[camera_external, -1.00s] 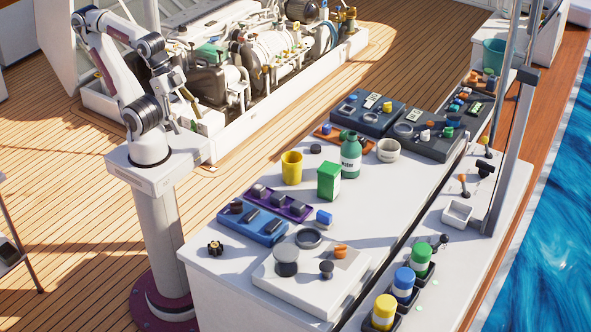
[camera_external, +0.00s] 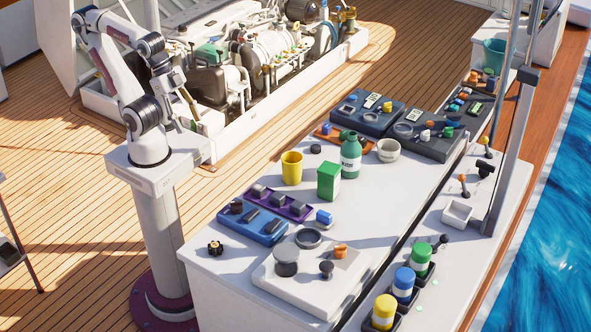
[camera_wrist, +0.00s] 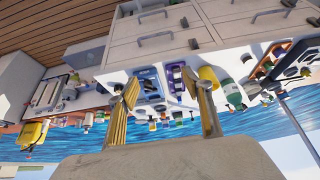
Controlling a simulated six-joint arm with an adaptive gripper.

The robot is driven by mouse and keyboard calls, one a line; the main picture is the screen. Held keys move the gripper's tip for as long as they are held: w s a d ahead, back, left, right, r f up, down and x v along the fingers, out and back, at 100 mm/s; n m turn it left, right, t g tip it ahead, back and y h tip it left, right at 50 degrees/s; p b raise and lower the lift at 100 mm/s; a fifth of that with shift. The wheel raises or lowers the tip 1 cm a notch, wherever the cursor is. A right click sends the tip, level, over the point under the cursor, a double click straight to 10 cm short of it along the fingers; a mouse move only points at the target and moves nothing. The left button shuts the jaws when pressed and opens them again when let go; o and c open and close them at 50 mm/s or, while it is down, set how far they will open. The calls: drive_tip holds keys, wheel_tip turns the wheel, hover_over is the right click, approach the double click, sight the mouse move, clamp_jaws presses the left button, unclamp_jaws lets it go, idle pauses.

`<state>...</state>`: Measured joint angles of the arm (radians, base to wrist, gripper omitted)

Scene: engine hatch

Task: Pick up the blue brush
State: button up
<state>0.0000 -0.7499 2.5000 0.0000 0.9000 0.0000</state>
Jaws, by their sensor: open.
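A small blue-topped piece with a pale lower part (camera_external: 324,217) lies on the white worktop, right of the purple tray; it may be the blue brush, but it is too small to be sure. My gripper (camera_external: 188,108) is raised beside my arm's pedestal, left of the worktop and well apart from that piece. In the wrist view my gripper (camera_wrist: 160,85) has its two tan fingers spread wide with nothing between them. The worktop shows beyond them, and I cannot single out the brush there.
The worktop holds a blue tray (camera_external: 252,223), a purple tray (camera_external: 280,204), a yellow cup (camera_external: 292,168), a green box (camera_external: 328,181) and a green bottle (camera_external: 350,160). A white board (camera_external: 305,285) lies in front. The engine hatch (camera_external: 225,130) is behind my gripper.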

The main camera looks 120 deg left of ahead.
drive_tip(key=shift+w, duration=0.1)
idle(0.3)
drive_tip(key=m+t, duration=0.1)
drive_tip(key=t, duration=0.4)
hover_over(318, 211)
drive_tip(key=s+a, duration=0.3)
drive_tip(key=s, duration=0.9)
wheel_tip(318, 211, down, 8)
drive_tip(key=w+f, duration=0.2)
drive_tip(key=w+d+f+t+h, duration=0.1)
drive_tip(key=w+f, duration=0.1)
drive_tip(key=f, duration=0.1)
drive_tip(key=w+f+m+h, duration=0.1)
drive_tip(key=w+f, duration=0.1)
drive_tip(key=shift+w+d+f+t, duration=0.15)
drive_tip(key=shift+w+f+t, duration=0.05)
drive_tip(key=shift+f+t, duration=0.2)
drive_tip(key=shift+w+d+f, duration=0.15)
drive_tip(key=shift+w+f, duration=0.1)
drive_tip(key=shift+f, duration=0.35)
drive_tip(key=shift+w+d+f, duration=0.15)
drive_tip(key=shift+w+f, duration=0.15)
drive_tip(key=shift+w, duration=0.3)
drive_tip(key=shift+w+f, duration=0.2)
drive_tip(key=shift+w, duration=0.35)
